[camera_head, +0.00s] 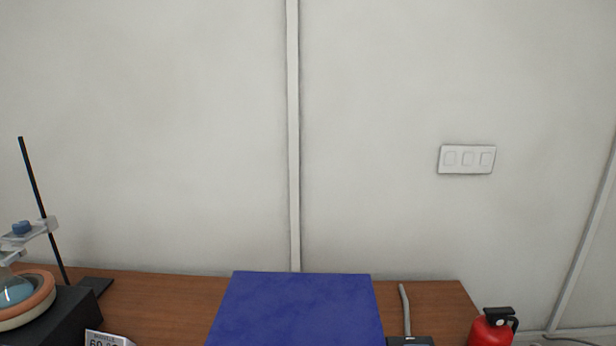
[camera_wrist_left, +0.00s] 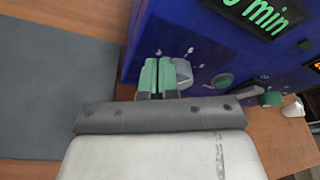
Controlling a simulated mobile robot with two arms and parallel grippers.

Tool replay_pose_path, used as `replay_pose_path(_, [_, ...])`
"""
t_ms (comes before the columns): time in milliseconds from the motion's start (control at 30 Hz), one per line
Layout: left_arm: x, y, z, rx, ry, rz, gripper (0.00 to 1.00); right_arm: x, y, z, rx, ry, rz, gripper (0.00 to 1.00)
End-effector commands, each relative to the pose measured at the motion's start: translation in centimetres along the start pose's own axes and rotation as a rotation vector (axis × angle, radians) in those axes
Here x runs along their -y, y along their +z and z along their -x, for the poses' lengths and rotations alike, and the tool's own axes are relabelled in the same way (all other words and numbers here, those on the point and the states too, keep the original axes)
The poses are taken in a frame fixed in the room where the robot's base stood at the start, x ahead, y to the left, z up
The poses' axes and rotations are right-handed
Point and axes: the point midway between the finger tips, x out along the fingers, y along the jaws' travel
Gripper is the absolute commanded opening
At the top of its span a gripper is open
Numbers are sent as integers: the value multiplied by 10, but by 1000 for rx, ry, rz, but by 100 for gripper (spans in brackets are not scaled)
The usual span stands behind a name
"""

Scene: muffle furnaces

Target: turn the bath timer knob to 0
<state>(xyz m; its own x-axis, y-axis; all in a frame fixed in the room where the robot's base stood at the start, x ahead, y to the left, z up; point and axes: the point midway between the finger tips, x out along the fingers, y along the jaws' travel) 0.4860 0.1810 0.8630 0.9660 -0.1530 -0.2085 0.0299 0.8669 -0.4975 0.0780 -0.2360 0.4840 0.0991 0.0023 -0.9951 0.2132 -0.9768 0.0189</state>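The blue bath unit shows in the head view (camera_head: 297,308) as a blue top on the wooden table. Its front panel (camera_wrist_left: 205,45) fills the upper right of the left wrist view. A display (camera_wrist_left: 262,14) there reads "min" in green after a partly cut-off digit that looks like 0. A grey knob (camera_wrist_left: 184,73) with pale marks around it sits on the panel. My left gripper (camera_wrist_left: 160,72) has green fingertips close together, just left of this knob and partly overlapping it; contact is unclear. No object shows between them. My right gripper is not in view.
A green knob (camera_wrist_left: 222,80) and another green part (camera_wrist_left: 271,98) lie further right. A grey mat (camera_wrist_left: 50,95) covers the table left of the unit. A stand with a flask (camera_head: 15,290) is at the left, a red extinguisher (camera_head: 491,328) at the right.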

Motion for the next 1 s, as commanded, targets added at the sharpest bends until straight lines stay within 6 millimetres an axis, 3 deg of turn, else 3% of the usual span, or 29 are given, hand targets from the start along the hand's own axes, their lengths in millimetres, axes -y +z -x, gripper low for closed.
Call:
replay_pose_path(433, [-2, 9, 4, 8, -2, 2, 0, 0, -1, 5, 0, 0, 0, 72])
replay_pose_path(800, [-3, -5, 48, 1, -3, 2, 0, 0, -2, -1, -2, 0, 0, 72])
replay_pose_path(1000, [-2, -8, 60, 0, -3, 2, 0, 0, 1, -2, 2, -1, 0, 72])
